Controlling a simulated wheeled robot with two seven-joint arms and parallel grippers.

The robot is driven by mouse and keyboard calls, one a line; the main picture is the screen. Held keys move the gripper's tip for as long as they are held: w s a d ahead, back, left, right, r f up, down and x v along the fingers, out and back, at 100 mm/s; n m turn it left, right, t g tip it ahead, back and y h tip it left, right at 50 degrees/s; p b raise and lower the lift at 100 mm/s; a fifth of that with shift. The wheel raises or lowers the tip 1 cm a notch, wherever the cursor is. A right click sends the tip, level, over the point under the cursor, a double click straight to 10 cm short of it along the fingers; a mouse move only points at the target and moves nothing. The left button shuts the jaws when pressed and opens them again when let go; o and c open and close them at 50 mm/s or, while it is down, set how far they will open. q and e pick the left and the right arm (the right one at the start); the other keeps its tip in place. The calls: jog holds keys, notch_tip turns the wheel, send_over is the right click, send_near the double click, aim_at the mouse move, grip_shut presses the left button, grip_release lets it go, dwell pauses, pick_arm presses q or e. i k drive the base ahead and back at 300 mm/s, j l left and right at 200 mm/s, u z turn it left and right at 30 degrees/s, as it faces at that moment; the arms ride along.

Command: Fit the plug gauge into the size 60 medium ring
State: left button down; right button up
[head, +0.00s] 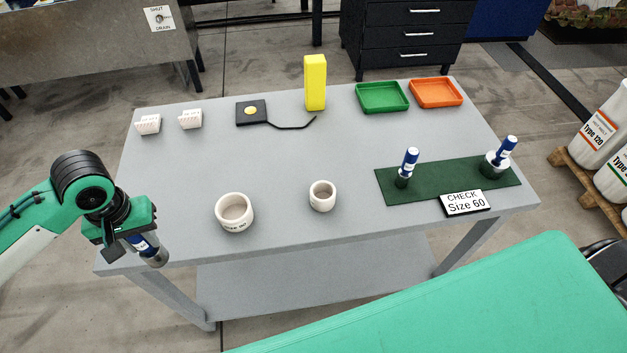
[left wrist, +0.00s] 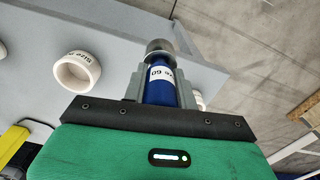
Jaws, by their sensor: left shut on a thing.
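My left gripper (head: 138,238) is shut on a plug gauge (head: 153,254) at the table's front left corner. The gauge has a blue handle with a white label and a grey metal end, pointing down. In the left wrist view the gauge (left wrist: 160,88) sits between the fingers and its label shows 60. Two white rings stand on the table, apart from the gauge: a larger ring (head: 235,222) and a smaller ring (head: 322,202). Their lettering is too small to read surely. A sign (head: 465,202) reads "CHECK Size 60". My right gripper is not in view.
A green mat (head: 447,185) holds two blue-handled gauges (head: 410,160) (head: 507,148). Behind are a yellow block (head: 315,82), a black pad (head: 251,112), a green tray (head: 382,109), an orange tray (head: 436,104) and two white holders (head: 148,124) (head: 190,119). The table's (head: 285,160) middle is clear.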

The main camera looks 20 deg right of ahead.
aim_at(323, 201)
jog(key=l+u, duration=0.35)
jog(key=l, duration=1.8)
